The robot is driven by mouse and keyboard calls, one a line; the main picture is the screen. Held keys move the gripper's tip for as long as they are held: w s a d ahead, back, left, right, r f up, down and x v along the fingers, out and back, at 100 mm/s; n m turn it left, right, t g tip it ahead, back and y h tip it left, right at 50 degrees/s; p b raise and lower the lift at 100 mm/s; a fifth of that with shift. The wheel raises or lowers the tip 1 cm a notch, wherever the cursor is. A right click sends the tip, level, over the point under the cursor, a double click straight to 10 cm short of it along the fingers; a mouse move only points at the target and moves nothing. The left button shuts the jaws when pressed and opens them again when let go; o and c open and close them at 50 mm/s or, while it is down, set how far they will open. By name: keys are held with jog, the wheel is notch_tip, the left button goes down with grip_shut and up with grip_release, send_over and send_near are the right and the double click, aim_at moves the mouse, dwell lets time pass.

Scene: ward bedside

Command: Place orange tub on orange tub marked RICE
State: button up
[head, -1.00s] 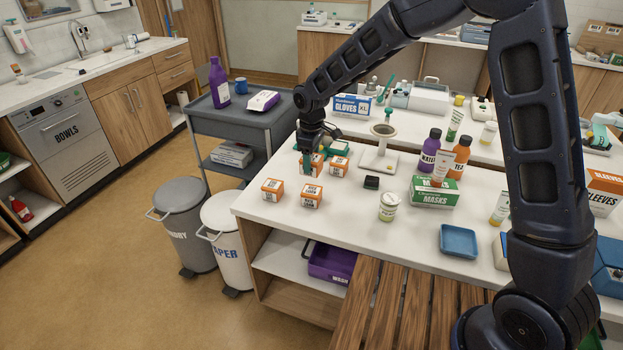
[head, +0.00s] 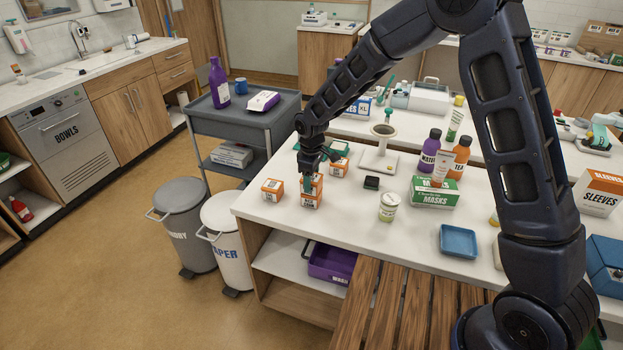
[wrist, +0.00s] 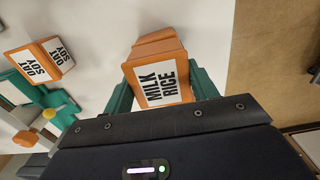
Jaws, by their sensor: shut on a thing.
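My gripper (head: 312,178) is shut on an orange tub (head: 316,184) with a white label. In the wrist view the green fingers flank this tub (wrist: 162,82), and the label facing the camera reads MILK RICE. In the head view the held tub is right above another orange tub (head: 311,200) on the counter. I cannot tell whether the two touch, and the lower tub's label is too small to read. A third orange tub (head: 272,189) stands to the left. Another (head: 339,166) stands behind; a tub in the wrist view (wrist: 38,62) reads OAT SOY.
The white counter (head: 345,222) has free room in front of the tubs. A small black item (head: 372,183), a pale jar (head: 389,207), a white stand (head: 379,160) and a green masks box (head: 435,192) are to the right. Green items (head: 338,148) lie behind.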

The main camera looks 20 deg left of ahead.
jog(key=shift+f, duration=0.15)
jog(key=o, duration=1.1)
notch_tip(320, 180, up, 12)
jog(key=shift+r, duration=0.2)
